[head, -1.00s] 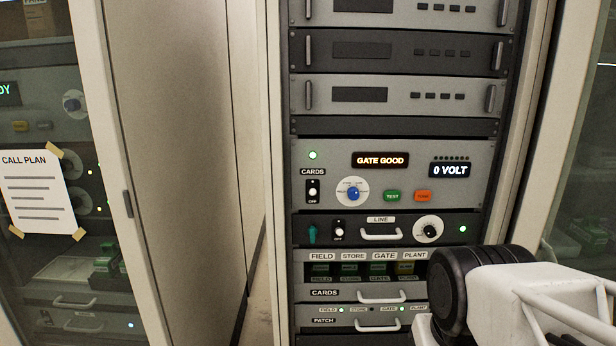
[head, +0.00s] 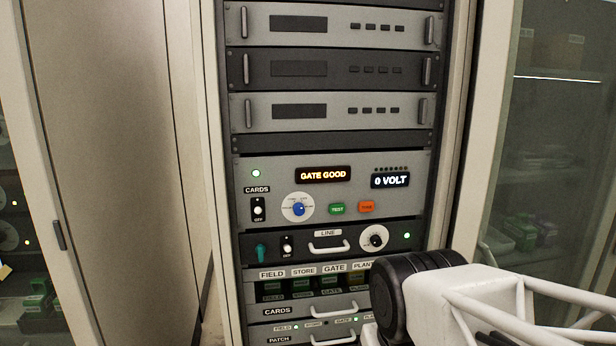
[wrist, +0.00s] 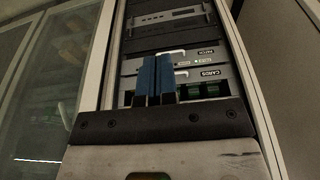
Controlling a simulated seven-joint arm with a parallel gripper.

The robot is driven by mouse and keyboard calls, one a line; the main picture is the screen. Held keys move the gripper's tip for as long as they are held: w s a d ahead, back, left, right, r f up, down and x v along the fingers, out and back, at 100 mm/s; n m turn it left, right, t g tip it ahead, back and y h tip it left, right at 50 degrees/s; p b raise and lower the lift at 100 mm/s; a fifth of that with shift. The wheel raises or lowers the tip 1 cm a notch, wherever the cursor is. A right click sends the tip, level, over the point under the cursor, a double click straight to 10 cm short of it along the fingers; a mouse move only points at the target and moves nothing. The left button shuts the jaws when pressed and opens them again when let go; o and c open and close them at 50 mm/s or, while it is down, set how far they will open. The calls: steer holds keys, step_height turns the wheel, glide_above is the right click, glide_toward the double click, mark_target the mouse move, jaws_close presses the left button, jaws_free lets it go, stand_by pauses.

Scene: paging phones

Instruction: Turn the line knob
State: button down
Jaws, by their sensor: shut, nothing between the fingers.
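The LINE panel (head: 290,246) is a dark strip in the rack, below the grey CARDS panel. Its round line knob (head: 374,238) has a black centre on a white dial and sits right of the drawer handle. A green light (head: 407,236) glows to its right. In the head view my white arm with a black joint is below and right of the knob, and the fingers are out of view. In the wrist view my gripper (wrist: 155,80) has two blue fingers side by side, shut and empty, in front of the CARDS and PATCH drawers, which appear upside down. The knob is not visible there.
The CARDS panel (head: 400,160) above reads GATE GOOD and 0 VOLT, with a blue-centred dial (head: 298,208), a green TEST button (head: 337,208) and an orange button (head: 367,207). Drawer handles (head: 329,248) stick out. Glass-doored cabinets (head: 560,150) stand on both sides.

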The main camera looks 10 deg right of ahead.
steer(key=c, duration=1.8)
jaws_free()
steer(key=shift+c, duration=0.2)
steer(key=o, duration=0.5)
steer(key=shift+w, duration=0.15)
steer(key=shift+o, duration=1.1)
steer(key=shift+w+a, duration=0.1)
steer(key=shift+w, duration=0.2)
steer(key=shift+o, duration=1.3)
steer(key=w+a+t, duration=0.2)
steer(key=w+t, duration=0.1)
steer(key=w, duration=0.4)
steer(key=w+a+t+y, duration=0.1)
steer(key=w+a+t, duration=0.1)
steer(key=w+t, duration=0.2)
steer(key=w, duration=0.3)
steer(key=shift+w+r, duration=0.3)
steer(key=shift+r, duration=0.1)
steer(key=w+a+r+m+t+h, duration=0.1)
steer(key=w+a+r+m+t, duration=0.1)
steer(key=w+t, duration=0.4)
steer(key=w+a+r+m+t+h, duration=0.1)
steer(key=w+a+r+m+t, duration=0.1)
steer(key=w+r+t, duration=0.2)
steer(key=shift+w+a+t, duration=0.2)
steer(key=shift+w+t, duration=0.65)
steer(key=shift+t, duration=0.55)
steer(key=shift+w, duration=0.2)
